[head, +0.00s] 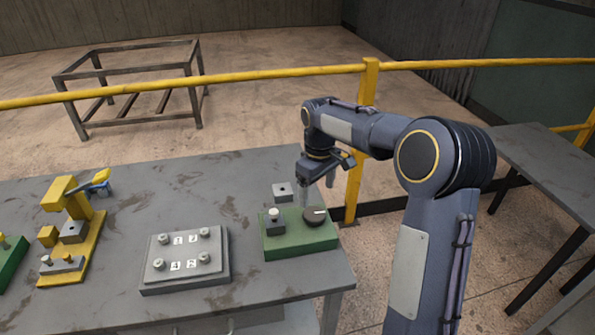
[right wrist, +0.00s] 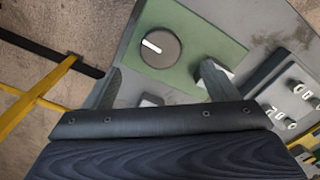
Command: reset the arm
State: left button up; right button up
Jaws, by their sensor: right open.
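My right arm reaches in from the right in the head view. Its gripper (head: 318,187) is open and empty, pointing down just above the back of a green box (head: 290,247) at the table's right end. The box carries a black round knob (head: 316,216) with a white mark and a small block with a pale button (head: 274,213). In the right wrist view the knob (right wrist: 159,47) shows clearly, with the green top (right wrist: 195,22) around it. Whether a finger touches the box cannot be told. My left gripper is not in view.
A grey plate (head: 186,270) with several numbered bolts lies left of the green box. A yellow fixture (head: 85,240) stands farther left. A yellow rail (head: 250,80) runs beyond the table, and another table (head: 550,165) stands right.

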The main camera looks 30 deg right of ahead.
jog(key=s+a+r+m+t+y, duration=0.1)
jog(key=s+a+r, duration=0.15)
jog(key=s, duration=0.45)
jog(key=s+a+r+m+t+y, duration=0.1)
jog(key=s+r+t, duration=0.1)
jog(key=s+r, duration=0.35)
jog(key=s+a+f+m+t+y, duration=0.1)
jog(key=s+a+f+m, duration=0.1)
jog(key=s, duration=0.6)
jog(key=s+a+f+m+t, duration=0.1)
jog(key=s+a+f, duration=0.2)
jog(key=s+a, duration=0.3)
jog(key=shift+s+f+m+t+y, duration=0.3)
jog(key=shift+s+f+m+y, duration=0.1)
jog(key=shift+s, duration=0.65)
